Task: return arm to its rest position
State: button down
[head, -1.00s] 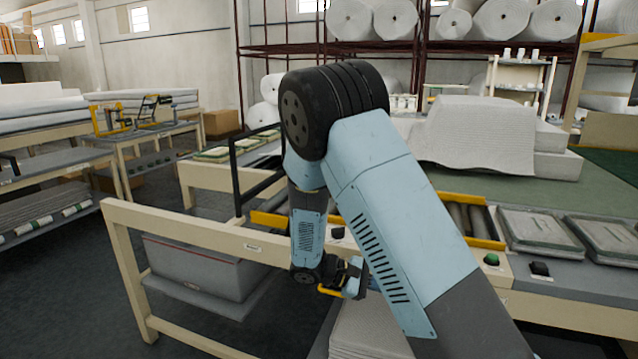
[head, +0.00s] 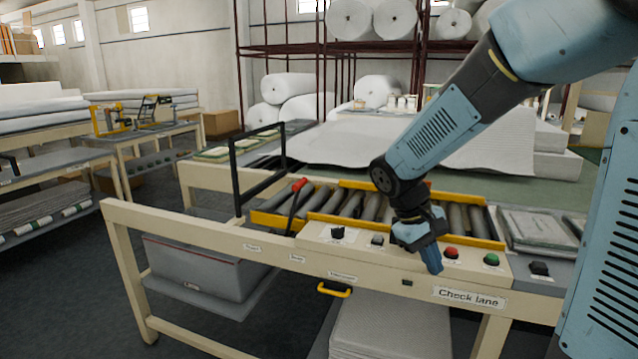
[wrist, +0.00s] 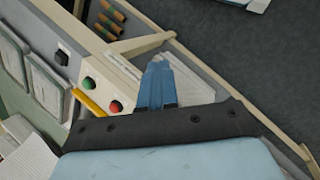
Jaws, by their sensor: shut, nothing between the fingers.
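My gripper (head: 431,258) hangs in front of the control panel (head: 318,235) of the check lane bench, pointing down, beside the red button (head: 451,252). Its blue fingers are together with nothing between them. In the wrist view the closed fingers (wrist: 158,62) point away over the bench edge, with the red button (wrist: 116,107) and green button (wrist: 88,84) to their left. My arm reaches in from the upper right of the head view and hides part of the bench and the shelves behind.
A yellow drawer handle (head: 334,290) sits under the panel. A roller bed (head: 350,203) with yellow rails and a red-tipped lever (head: 299,186) lies behind it. A black frame (head: 257,170) stands up at the left. Floor at the left front (head: 60,290) is clear.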

jog(key=s+r+m+t+y, duration=0.4)
jog(key=s+r+t, duration=0.2)
jog(key=s+r, duration=0.5)
jog(key=shift+s+d+r+t+y, duration=0.25)
jog(key=shift+s+d+t+y, duration=0.15)
jog(key=shift+s, duration=0.45)
